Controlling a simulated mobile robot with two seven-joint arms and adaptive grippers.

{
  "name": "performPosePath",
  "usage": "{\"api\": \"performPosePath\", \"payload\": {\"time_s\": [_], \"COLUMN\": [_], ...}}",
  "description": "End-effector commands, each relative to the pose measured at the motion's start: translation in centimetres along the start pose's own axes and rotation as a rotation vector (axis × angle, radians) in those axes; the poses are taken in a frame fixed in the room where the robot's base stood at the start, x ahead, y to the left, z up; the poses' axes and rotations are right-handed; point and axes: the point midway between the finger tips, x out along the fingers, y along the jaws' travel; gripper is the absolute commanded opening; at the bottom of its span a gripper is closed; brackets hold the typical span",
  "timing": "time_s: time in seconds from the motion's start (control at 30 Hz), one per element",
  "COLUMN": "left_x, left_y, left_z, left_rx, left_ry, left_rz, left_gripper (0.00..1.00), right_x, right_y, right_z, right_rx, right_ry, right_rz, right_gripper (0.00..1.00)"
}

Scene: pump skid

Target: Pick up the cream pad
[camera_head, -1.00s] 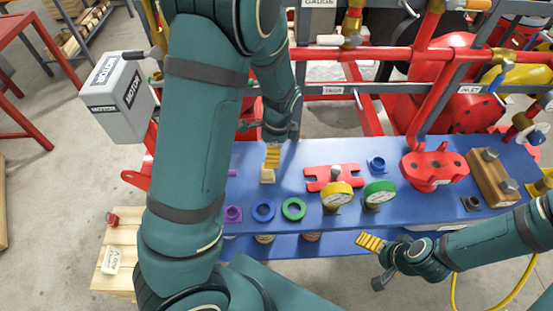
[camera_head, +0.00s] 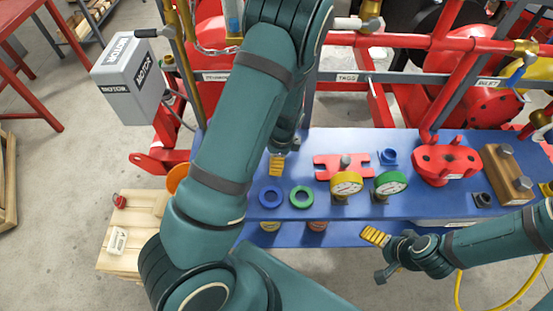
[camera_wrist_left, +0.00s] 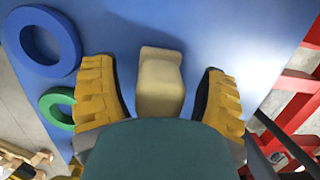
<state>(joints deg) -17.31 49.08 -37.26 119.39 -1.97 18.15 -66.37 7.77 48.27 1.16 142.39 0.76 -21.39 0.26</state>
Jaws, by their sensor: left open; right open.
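The cream pad (camera_wrist_left: 160,88) is a small block with a raised lip at its far end. It stands on the blue bench top (camera_wrist_left: 215,30) in the left wrist view. My left gripper (camera_wrist_left: 160,74) is open, with one yellow ridged finger on each side of the pad and a gap at both sides. In the head view a yellow finger of my left gripper (camera_head: 277,165) shows below its wrist, and my arm hides the pad. My right gripper (camera_head: 376,236) is open and empty, in front of the bench's front edge.
A blue ring (camera_head: 271,186) and a green ring (camera_head: 302,187) lie close to my left gripper. Red pipes (camera_head: 400,42) run behind the bench.

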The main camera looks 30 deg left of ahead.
Motion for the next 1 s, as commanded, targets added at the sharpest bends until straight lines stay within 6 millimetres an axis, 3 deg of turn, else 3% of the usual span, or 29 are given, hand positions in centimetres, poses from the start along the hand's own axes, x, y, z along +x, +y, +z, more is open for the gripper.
{"api": "performPosePath", "payload": {"time_s": [0.27, 0.47, 0.5, 1.0], "left_x": [0.22, 0.22, 0.22, -0.17], "left_y": [-0.02, 0.00, 0.00, 0.03], "left_z": [-0.03, -0.03, -0.03, 0.03], "left_rx": [0.001, 0.001, 0.001, 0.000], "left_ry": [0.001, 0.001, 0.001, 0.001], "left_rz": [-0.001, -0.001, -0.001, 0.000], "left_gripper": [0.74, 0.04, 0.01, 0.01], "right_x": [0.01, 0.01, 0.01, -0.05], "right_y": [-0.01, -0.01, -0.01, -0.03], "right_z": [0.00, 0.00, 0.00, -0.01], "right_rx": [0.000, 0.000, 0.000, 0.000], "right_ry": [0.000, 0.000, 0.000, 0.000], "right_rz": [0.000, 0.000, 0.000, 0.000], "right_gripper": [0.97, 0.97, 0.97, 0.97]}}
